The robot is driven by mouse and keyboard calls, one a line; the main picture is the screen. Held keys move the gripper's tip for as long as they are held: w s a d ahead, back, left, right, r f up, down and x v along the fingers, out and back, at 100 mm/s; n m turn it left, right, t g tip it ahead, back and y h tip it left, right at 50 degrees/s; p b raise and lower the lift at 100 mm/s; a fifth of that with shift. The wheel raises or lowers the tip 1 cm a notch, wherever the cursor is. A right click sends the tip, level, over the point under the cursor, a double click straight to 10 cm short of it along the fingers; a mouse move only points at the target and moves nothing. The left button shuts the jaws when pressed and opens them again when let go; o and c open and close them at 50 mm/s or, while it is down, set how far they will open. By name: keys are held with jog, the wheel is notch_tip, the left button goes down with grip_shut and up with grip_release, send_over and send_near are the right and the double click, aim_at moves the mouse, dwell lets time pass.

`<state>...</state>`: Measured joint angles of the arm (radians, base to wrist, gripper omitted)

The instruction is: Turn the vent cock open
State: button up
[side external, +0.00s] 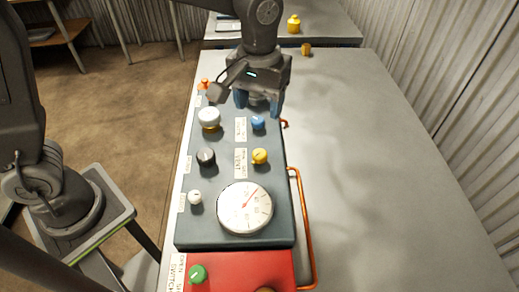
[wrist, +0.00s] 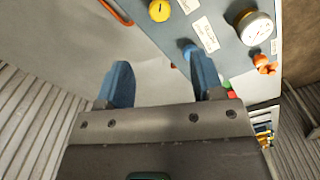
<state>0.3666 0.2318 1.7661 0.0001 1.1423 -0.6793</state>
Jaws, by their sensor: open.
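A blue-grey panel (side external: 230,180) carries several knobs and a dial, with small labels that I cannot read surely, so I cannot tell which knob is the vent cock. A blue knob (side external: 258,122) sits at the panel's upper right, with a yellow knob (side external: 260,156) nearer the camera. My gripper (side external: 258,103) is open and empty above the panel's far end, just beyond the blue knob. In the wrist view, my gripper (wrist: 162,80) has two blue fingers spread apart. The blue knob (wrist: 188,45) is partly hidden by the right finger. The yellow knob (wrist: 160,10) is at the top.
A white dial (side external: 245,207), black knob (side external: 206,157), white knob (side external: 195,197) and brass-rimmed gauge (side external: 208,118) stand on the panel. An orange valve (side external: 204,84) is at its far left. An orange pipe (side external: 305,230) runs along its right. The bench (side external: 390,170) right of it is clear.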

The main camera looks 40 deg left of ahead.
aim_at(259, 153)
notch_tip(259, 153, down, 14)
jog(key=shift+r, duration=0.1)
dwell(0.4)
jog(key=c, duration=0.9)
